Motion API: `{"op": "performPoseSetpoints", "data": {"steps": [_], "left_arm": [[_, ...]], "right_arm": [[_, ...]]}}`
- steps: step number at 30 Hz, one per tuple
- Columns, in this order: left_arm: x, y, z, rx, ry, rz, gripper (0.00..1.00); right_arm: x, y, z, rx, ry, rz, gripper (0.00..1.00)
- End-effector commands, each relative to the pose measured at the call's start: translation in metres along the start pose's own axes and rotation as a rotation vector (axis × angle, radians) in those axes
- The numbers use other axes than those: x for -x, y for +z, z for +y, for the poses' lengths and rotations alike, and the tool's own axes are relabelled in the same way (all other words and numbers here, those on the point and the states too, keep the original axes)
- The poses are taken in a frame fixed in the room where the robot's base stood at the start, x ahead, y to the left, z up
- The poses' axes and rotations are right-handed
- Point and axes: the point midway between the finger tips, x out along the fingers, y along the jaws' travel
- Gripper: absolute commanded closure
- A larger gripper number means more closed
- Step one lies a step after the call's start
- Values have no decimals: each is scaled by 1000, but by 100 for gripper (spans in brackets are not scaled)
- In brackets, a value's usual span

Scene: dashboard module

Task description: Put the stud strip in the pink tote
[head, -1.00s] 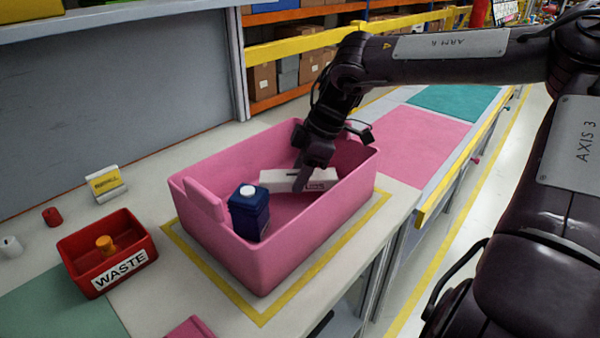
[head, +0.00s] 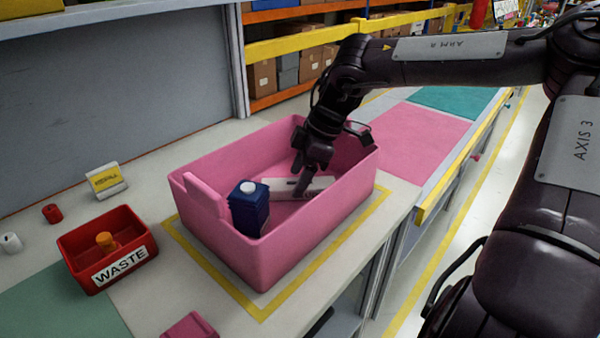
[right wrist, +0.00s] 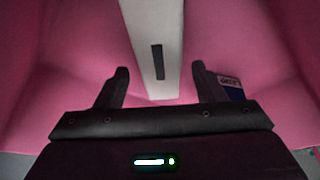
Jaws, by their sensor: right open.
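The pink tote (head: 265,262) stands on the bench inside a yellow outline. A long white strip with a dark slot, which I take for the stud strip (head: 321,183), lies inside the tote, toward its far right part. My right gripper (head: 303,187) reaches down into the tote over the strip. In the right wrist view its two fingers (right wrist: 160,88) are spread apart, with the near end of the strip (right wrist: 155,35) between them and gaps on both sides. My left gripper is out of view.
A blue jug with a white cap (head: 249,208) stands in the tote's near left part. A red WASTE bin (head: 105,250) holding an orange item is left of the tote. A small yellow sign (head: 106,181) stands behind the bin. The tote's walls surround my gripper.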

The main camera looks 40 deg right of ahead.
Motion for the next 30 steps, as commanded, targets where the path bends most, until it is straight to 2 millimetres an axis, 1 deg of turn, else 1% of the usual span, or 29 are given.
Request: {"op": "performPoseSetpoints", "data": {"steps": [4, 7, 8, 9, 11, 18, 21, 25, 30], "left_arm": [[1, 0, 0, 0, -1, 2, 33], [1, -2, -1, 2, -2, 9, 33], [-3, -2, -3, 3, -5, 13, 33], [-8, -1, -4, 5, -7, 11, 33], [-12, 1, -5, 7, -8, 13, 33], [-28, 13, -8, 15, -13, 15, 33], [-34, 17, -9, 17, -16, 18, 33], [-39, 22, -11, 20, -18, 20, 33], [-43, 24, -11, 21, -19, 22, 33]], "right_arm": [[2, -1, 0, 0, 1, 0, 37], [11, -4, 1, 2, 3, -2, 37], [15, -6, 1, 2, 4, -2, 37], [22, -6, 1, 1, 4, 0, 37], [34, -6, 1, 1, 5, 1, 37], [89, -6, 1, 0, 5, 0, 37], [107, -6, 0, 0, 3, 2, 37], [123, -5, 1, 0, 2, -1, 37], [131, -5, 0, 0, 0, 1, 37]]}}
